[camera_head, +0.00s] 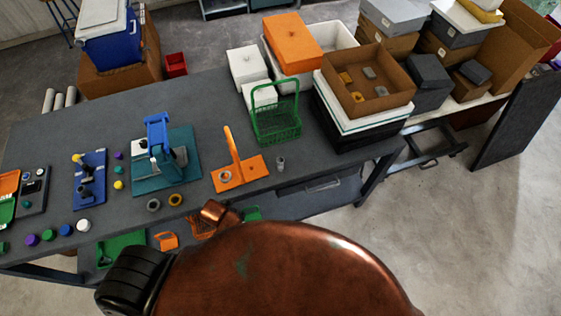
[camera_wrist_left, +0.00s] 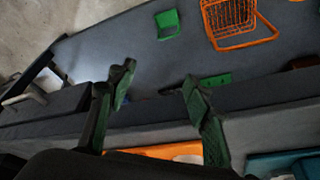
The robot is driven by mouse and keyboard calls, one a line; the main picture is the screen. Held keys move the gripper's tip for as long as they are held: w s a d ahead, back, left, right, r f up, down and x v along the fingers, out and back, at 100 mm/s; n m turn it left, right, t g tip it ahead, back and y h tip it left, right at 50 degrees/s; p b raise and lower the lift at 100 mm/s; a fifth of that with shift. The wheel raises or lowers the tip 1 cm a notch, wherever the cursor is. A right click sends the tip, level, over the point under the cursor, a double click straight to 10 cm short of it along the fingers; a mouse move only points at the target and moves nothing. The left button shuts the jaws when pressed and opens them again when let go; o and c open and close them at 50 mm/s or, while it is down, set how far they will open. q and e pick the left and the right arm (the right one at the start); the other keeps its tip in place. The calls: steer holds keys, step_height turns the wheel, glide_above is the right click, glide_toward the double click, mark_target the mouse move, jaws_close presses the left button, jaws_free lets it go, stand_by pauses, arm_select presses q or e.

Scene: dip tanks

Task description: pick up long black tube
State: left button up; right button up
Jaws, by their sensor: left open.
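I cannot make out a long black tube with certainty in either view. In the left wrist view my left gripper (camera_wrist_left: 158,90) is open, its two dark green fingers wide apart, with nothing held. It is near the edge of the grey table, whose dark side runs across behind the fingers. A small dark shape shows between the fingertips, too dim to name. My left gripper is hidden in the head view. My right gripper is in neither view.
The grey table (camera_head: 100,125) bears an orange stand (camera_head: 240,173), a teal press base (camera_head: 182,172), a green basket (camera_head: 277,125) and a brown box (camera_head: 367,100). A small grey cylinder (camera_head: 281,163) stands beside the orange stand. An orange wire basket (camera_wrist_left: 235,22) sits below the tabletop.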

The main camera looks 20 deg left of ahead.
mark_target(280, 164)
arm_select(q)
steer(key=w+d+r+t+p, duration=0.1)
steer(key=w+d+r, duration=0.55)
steer(key=w, duration=0.45)
steer(key=w+d+r+t+p, duration=0.2)
steer(key=w+d+r, duration=0.45)
steer(key=w, duration=0.45)
steer(key=x, duration=0.4)
steer(key=s+x, duration=0.1)
steer(key=x, duration=0.1)
steer(key=shift+d+f+p, duration=0.25)
steer(key=shift+f+p, duration=0.1)
steer(key=shift+f, duration=0.05)
steer(key=shift+w+f, duration=0.15)
steer(key=shift+f, duration=0.25)
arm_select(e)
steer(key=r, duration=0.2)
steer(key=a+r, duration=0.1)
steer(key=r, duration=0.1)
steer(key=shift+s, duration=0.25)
arm_select(q)
steer(key=shift+c, duration=0.6)
steer(key=shift+r, duration=0.1)
jaws_close()
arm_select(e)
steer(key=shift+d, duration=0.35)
